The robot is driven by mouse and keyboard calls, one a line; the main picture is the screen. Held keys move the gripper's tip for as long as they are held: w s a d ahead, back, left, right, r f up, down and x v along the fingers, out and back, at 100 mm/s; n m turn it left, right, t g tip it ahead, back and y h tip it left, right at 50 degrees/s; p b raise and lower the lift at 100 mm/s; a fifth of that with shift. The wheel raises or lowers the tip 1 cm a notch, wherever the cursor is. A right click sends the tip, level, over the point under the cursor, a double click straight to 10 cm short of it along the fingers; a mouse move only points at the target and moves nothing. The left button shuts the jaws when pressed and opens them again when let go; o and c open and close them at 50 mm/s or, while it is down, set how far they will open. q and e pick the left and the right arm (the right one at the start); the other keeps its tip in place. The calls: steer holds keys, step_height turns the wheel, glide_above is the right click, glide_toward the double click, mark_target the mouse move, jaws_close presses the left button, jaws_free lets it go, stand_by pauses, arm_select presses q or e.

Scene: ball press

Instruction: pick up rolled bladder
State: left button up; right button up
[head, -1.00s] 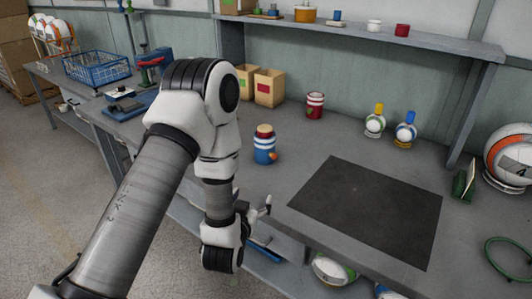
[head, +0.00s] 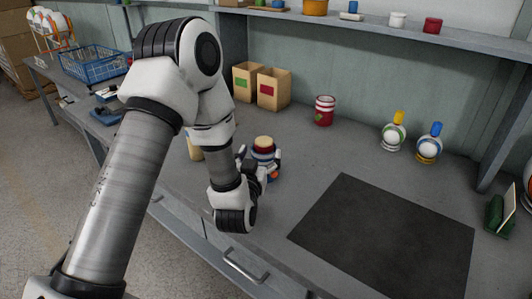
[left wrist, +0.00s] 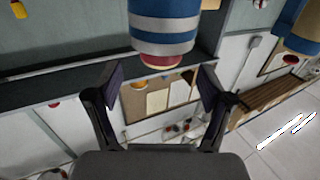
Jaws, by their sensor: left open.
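A blue-and-white striped cylinder with a red band and a tan top (head: 264,145) stands upright on the bench; it also shows upside down at the top of the left wrist view (left wrist: 163,25). I cannot tell whether the rolled bladder is this piece or its tan top. My left gripper (head: 259,161) is open at the cylinder, its fingers partly hiding the lower part. In the left wrist view the open fingers (left wrist: 157,82) are empty, with the cylinder ahead between them. A tan piece (head: 195,149) is partly hidden behind my left arm. My right gripper is not in view.
A dark mat (head: 385,240) lies to the right. Two tan boxes (head: 271,90) and a red striped can (head: 324,111) stand behind the cylinder. Two small balls with yellow (head: 394,136) and blue (head: 428,150) tops stand farther right. A shelf (head: 370,22) runs above.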

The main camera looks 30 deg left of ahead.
mark_target(262, 146)
arm_select(q)
steer(key=x, duration=0.4)
steer(key=p+x, duration=0.1)
steer(key=shift+w+a+r, duration=0.2)
steer(key=shift+w+r, duration=0.05)
steer(key=shift+w, duration=0.1)
steer(key=shift+s, duration=0.1)
steer(key=shift+c, duration=0.3)
steer(key=c, duration=1.4)
